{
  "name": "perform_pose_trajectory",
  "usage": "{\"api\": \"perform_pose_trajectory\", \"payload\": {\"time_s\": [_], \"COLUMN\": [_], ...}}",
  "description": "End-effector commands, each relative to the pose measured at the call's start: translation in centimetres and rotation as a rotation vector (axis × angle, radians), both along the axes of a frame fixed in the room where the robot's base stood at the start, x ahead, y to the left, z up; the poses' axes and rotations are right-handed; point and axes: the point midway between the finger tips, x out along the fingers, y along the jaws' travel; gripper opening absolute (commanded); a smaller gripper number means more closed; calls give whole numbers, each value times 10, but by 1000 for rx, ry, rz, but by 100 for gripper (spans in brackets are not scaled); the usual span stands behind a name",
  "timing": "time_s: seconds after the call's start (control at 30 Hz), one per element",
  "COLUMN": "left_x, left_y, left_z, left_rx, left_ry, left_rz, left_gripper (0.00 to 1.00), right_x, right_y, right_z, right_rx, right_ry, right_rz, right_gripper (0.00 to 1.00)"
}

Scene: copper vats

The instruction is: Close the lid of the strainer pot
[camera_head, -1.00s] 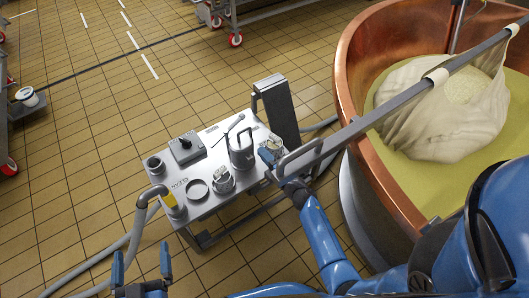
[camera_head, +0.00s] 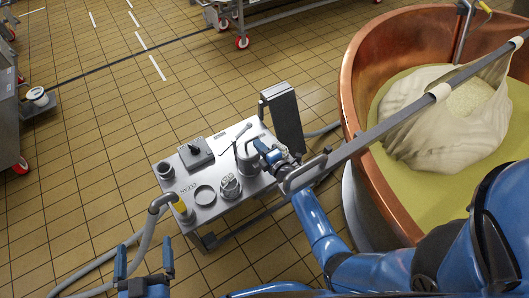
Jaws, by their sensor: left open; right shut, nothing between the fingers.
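The strainer pot, as far as I can tell, is the tall silver metal pot (camera_head: 246,163) near the right side of the metal table (camera_head: 220,211). A thin handle-like part stands up at its upper left. At this size I cannot make out the lid or its angle. My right gripper (camera_head: 262,148) is shut and empty at the pot's upper right, overlapping its rim in the head view; I cannot tell whether it touches. My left gripper (camera_head: 145,259) is open and empty, in front of the table at the lower left.
A ring (camera_head: 204,195), a small metal jar (camera_head: 230,187) and a grey control box (camera_head: 196,153) share the table. A tall grey unit (camera_head: 284,121) stands behind. The copper vat (camera_head: 355,95) is at right, crossed by a long bar.

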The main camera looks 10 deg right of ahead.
Motion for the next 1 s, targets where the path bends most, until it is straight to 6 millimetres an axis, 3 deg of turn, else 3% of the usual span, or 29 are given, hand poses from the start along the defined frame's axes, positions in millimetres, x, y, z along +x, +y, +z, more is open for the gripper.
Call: {"api": "perform_pose_trajectory", "payload": {"time_s": [0.43,1.0], "left_x": [0,0], "left_y": [0,0], "left_z": [-19,-22], "left_rx": [0,0], "left_ry": [0,0], "left_rz": [0,0], "left_gripper": [100,100], "right_x": [38,47], "right_y": [14,17], "right_z": [-7,-9], "right_rx": [0,0], "right_ry": [-1,0], "right_rz": [0,0], "right_gripper": [0,0]}}
